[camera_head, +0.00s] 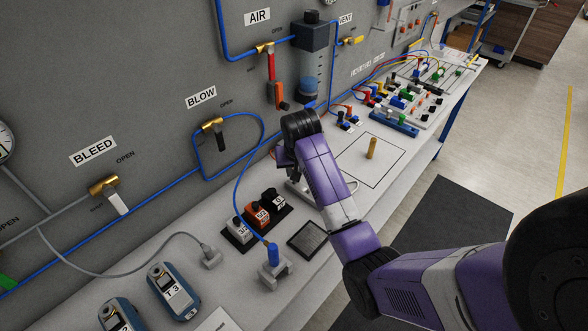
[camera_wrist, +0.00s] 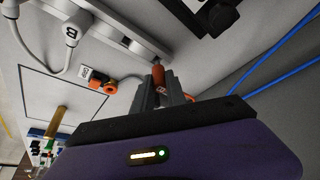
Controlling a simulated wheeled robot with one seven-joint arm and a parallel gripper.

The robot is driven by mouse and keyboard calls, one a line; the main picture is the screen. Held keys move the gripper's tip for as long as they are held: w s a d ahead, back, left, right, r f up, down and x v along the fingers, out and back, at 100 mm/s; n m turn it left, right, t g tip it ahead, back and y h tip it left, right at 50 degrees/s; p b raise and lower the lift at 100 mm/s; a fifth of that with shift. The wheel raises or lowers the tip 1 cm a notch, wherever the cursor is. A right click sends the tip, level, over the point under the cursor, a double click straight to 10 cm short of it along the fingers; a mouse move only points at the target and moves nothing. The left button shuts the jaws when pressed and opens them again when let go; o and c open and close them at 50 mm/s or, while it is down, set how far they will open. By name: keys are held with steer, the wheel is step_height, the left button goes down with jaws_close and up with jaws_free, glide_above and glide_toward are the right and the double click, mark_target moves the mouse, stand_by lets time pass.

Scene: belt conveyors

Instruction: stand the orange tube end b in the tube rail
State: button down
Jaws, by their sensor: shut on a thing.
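My gripper (camera_wrist: 159,88) shows in the wrist view with its grey fingers shut on an orange tube end (camera_wrist: 158,75). The far tip of the tube end is close to the edge of a long pale rail (camera_wrist: 125,30); I cannot tell whether it touches or sits in it. A second orange fitting (camera_wrist: 109,87) with a small white tag lies to the left of the fingers, apart from them. In the head view my purple arm reaches over the bench and hides most of the rail and the held tube end.
A brass cylinder (camera_head: 371,149) stands inside an outlined square on the bench (camera_head: 395,155). A grey plug marked B (camera_wrist: 72,32) is beside the rail. Black-based switches (camera_head: 262,213), a dark square pad (camera_head: 307,239) and a blue-hosed block (camera_head: 273,265) stand nearer. The panel wall rises behind.

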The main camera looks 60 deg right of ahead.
steer(key=shift+f+p, duration=0.35)
steer(key=shift+f, duration=0.65)
stand_by(1.2)
steer(key=c, duration=1.3)
jaws_free()
steer(key=shift+o, duration=0.6)
steer(key=o, duration=0.3)
steer(key=shift+r, duration=0.1)
steer(key=shift+r+p, duration=0.7)
steer(key=shift+r, duration=2.75)
steer(key=shift+w, duration=0.1)
